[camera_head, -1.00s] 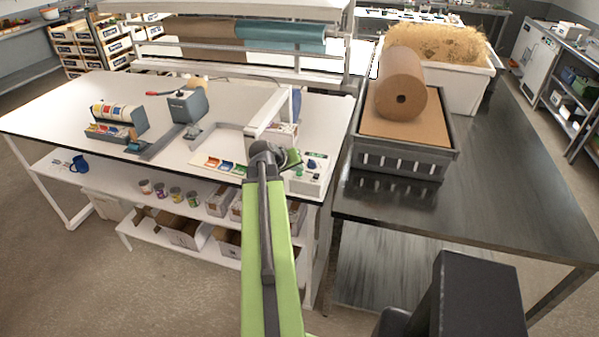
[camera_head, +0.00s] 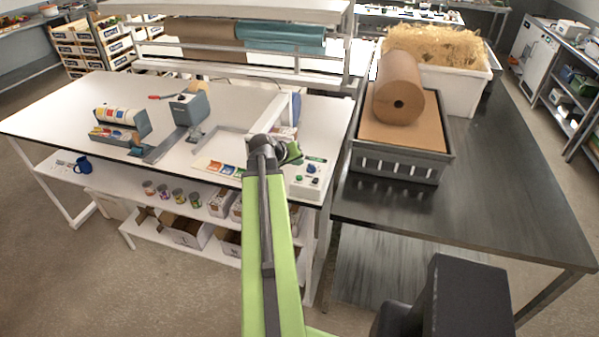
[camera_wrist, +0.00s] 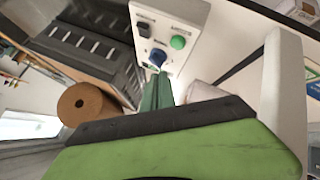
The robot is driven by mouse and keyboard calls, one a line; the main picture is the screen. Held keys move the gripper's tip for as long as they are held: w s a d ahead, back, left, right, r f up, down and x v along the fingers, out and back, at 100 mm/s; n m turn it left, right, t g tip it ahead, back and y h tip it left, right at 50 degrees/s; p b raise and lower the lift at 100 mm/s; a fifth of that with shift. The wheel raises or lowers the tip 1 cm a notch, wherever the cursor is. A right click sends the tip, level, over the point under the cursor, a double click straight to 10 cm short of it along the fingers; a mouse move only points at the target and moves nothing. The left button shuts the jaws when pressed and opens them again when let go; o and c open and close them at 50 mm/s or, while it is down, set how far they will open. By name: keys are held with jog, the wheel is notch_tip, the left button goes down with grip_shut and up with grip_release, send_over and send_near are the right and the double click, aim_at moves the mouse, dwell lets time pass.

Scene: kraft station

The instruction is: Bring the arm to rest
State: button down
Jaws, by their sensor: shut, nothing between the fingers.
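My arm (camera_head: 268,240) stretches from the bottom of the head view up to the front edge of the white table.
The control box (camera_head: 306,186) with its knobs sits at the white table's (camera_head: 60,115) front right corner; it also shows in the wrist view (camera_wrist: 180,12). A grey crate (camera_head: 400,166) bearing a brown paper roll (camera_head: 392,85) stands on the dark table (camera_head: 500,190). A tape dispenser (camera_head: 190,105) stands left.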

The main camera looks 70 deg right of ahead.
jog(key=shift+r+p, duration=0.3)
jog(key=shift+r, duration=0.4)
jog(key=shift+f, duration=0.1)
jog(key=w+a+f+n+t+y+b, duration=0.1)
jog(key=w+a+f+n, duration=0.15)
jog(key=w+a, duration=0.65)
jog(key=w+a+f+n+t+y+b, duration=0.1)
jog(key=w+a+f+y+b, duration=0.15)
jog(key=w+a, duration=0.6)
jog(key=w+a+f+n+t, duration=0.15)
jog(key=w+a+f, duration=0.25)
jog(key=w+a, duration=0.55)
jog(key=w+a+f+n+y+b, duration=0.1)
jog(key=a+n, duration=0.1)
jog(key=a, duration=1.1)
jog(key=w+a+f+n+y+b, duration=0.1)
jog(key=a+f+n+y, duration=0.1)
jog(key=a, duration=1.1)
jog(key=w+a+f+n+g+y+b, duration=0.1)
jog(key=w+a+n+y, duration=0.1)
jog(key=a, duration=1.1)
jog(key=shift+f+n, duration=0.4)
jog(key=shift+n, duration=0.1)
